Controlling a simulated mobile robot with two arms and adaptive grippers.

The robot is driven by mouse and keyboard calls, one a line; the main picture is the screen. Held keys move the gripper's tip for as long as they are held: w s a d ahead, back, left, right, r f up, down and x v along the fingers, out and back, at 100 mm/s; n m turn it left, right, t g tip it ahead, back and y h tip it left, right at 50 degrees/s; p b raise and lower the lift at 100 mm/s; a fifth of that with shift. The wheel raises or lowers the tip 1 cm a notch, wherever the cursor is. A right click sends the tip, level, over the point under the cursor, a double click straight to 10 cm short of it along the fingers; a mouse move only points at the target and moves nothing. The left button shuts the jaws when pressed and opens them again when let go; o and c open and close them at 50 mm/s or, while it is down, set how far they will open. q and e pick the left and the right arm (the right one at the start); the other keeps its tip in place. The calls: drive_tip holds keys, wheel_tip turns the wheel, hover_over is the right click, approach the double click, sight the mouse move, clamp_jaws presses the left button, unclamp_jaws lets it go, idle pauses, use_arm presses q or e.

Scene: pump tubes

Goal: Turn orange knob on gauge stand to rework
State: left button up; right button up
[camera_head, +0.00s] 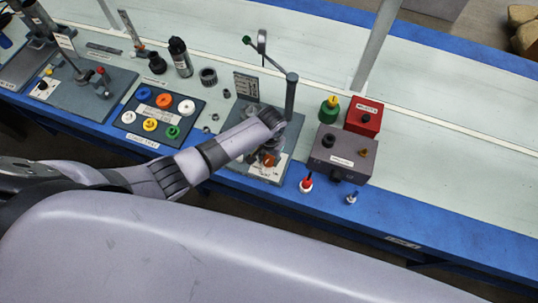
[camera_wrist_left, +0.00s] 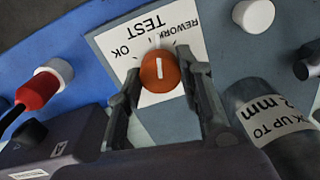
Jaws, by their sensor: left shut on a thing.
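The orange knob (camera_head: 268,160) sits on the white label plate of the gauge stand (camera_head: 258,174) at the table's front edge. In the left wrist view the orange knob (camera_wrist_left: 158,74) has a white line that points up the picture, between the words TEST and REWORK on the label plate (camera_wrist_left: 112,38); OK is to the left. My left gripper (camera_wrist_left: 160,66) is shut on the knob, one finger on each side. In the head view my left gripper (camera_head: 266,150) comes down over the stand and hides part of it. My right gripper is not in view.
The stand's upright lever (camera_head: 291,95) rises close beside my left wrist. A grey box (camera_head: 342,155) and a red box (camera_head: 364,117) stand to the right. A red-and-white plug (camera_head: 306,184) lies near the front edge. A tray of coloured rings (camera_head: 158,117) is on the left.

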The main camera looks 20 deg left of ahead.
sight(269, 160)
use_arm(q)
drive_tip(key=m+p, duration=0.1)
drive_tip(key=m, duration=0.2)
drive_tip(key=shift+m, duration=0.3)
drive_tip(key=shift+m+p, duration=0.45)
drive_tip(key=shift+m, duration=1.45)
drive_tip(key=o, duration=1.2)
drive_tip(key=shift+c, duration=0.2)
wheel_tip(269, 160, up, 12)
drive_tip(key=shift+s+d, duration=0.15)
